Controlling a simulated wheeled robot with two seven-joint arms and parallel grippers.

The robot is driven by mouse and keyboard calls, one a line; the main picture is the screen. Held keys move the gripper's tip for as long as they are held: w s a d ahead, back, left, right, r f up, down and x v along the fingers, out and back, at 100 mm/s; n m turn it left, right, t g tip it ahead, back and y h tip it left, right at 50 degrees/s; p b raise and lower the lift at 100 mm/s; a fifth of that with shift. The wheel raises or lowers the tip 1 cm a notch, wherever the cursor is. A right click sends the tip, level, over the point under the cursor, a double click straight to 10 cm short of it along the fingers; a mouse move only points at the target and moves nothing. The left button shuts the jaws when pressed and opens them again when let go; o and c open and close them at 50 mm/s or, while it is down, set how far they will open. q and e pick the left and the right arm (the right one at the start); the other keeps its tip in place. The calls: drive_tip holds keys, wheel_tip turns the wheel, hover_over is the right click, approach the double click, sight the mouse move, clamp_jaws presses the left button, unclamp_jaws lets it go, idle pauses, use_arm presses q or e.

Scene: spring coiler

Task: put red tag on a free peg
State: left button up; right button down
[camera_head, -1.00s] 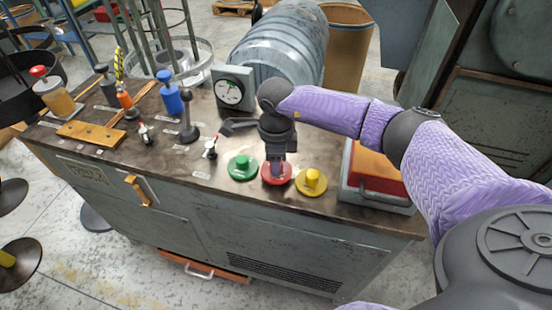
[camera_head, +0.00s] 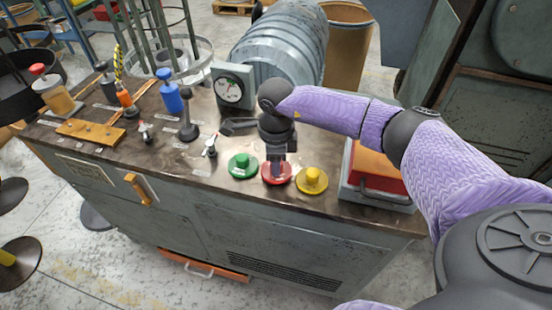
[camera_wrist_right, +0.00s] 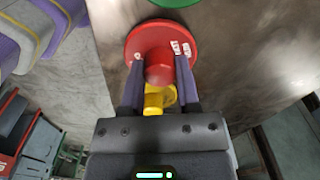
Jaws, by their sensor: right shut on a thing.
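The red tag (camera_head: 277,173) looks like a flat red disc with a raised round knob and small white labels. It sits on the dark bench top between a green disc (camera_head: 243,166) and a yellow disc (camera_head: 311,181). My right gripper (camera_head: 276,162) points down over it. In the right wrist view its two fingers (camera_wrist_right: 160,85) stand on either side of the red knob (camera_wrist_right: 159,66), shut on it. The red disc's rim (camera_wrist_right: 136,42) shows beyond the fingers. My left gripper is not in view. I cannot tell which parts on the bench are pegs.
A red-topped box (camera_head: 376,178) stands to the right under my right arm. A dial gauge (camera_head: 231,91) and a ribbed grey drum (camera_head: 283,48) stand behind. Small levers (camera_head: 210,146), a blue-topped handle (camera_head: 170,97) and an orange board (camera_head: 90,133) occupy the left side.

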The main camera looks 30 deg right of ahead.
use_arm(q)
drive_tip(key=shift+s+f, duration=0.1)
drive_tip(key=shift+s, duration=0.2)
use_arm(e)
drive_tip(key=shift+f, duration=0.15)
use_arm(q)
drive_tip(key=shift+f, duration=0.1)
use_arm(e)
drive_tip(key=shift+f, duration=0.15)
drive_tip(key=shift+c, duration=1.2)
unclamp_jaws()
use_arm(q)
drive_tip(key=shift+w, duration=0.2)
use_arm(e)
wheel_tip(320, 180, up, 10)
drive_tip(key=p, duration=0.3)
use_arm(q)
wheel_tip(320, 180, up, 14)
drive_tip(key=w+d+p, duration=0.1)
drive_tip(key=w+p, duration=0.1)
drive_tip(key=p, duration=0.8)
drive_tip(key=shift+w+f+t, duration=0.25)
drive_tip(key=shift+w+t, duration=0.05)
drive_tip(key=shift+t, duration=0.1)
use_arm(e)
wheel_tip(320, 180, up, 13)
